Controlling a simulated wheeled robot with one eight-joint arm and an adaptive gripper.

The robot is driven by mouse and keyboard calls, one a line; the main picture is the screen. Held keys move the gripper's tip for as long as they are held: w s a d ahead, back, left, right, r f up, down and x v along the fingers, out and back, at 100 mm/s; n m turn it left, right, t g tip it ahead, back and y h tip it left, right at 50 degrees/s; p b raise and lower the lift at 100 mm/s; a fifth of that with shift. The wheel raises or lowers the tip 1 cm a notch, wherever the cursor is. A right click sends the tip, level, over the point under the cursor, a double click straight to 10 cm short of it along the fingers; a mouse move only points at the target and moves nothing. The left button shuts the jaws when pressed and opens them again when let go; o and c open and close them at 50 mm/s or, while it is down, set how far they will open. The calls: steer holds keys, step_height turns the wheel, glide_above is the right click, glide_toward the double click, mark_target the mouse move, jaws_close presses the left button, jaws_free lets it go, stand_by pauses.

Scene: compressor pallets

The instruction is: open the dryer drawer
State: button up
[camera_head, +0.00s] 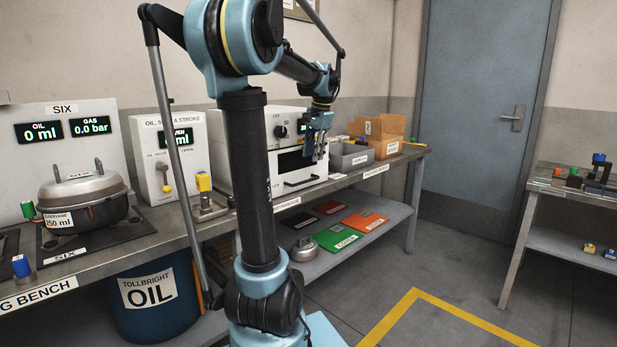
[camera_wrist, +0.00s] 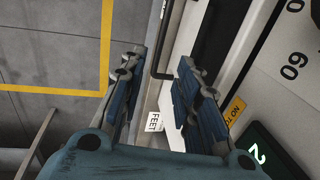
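The dryer (camera_head: 257,150) is a white box on the bench with a knob, a dark window (camera_head: 297,160) and a black bar handle (camera_head: 304,181) low on its front. The drawer front looks closed, though my gripper partly covers the dryer's right side. My gripper (camera_head: 317,157) hangs in front of that right side, above the handle. In the wrist view my gripper (camera_wrist: 161,62) has its fingers apart with nothing held. The black handle (camera_wrist: 157,45) shows between the fingers in the picture; I cannot tell its distance from them, and no contact is visible.
Right of the dryer stand a grey bin (camera_head: 349,159) and a cardboard box (camera_head: 380,134). The lower shelf (camera_head: 312,262) holds coloured mats. A second table (camera_head: 568,187) stands at the right. The floor in front, with a yellow line (camera_head: 468,316), is clear.

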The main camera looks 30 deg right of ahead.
mark_target(310, 180)
steer(key=f, duration=0.3)
steer(key=w+f, duration=0.1)
steer(key=f, duration=0.5)
steer(key=shift+w+a, duration=0.3)
steer(key=shift+w, duration=0.05)
steer(key=shift+c, duration=0.2)
jaws_close()
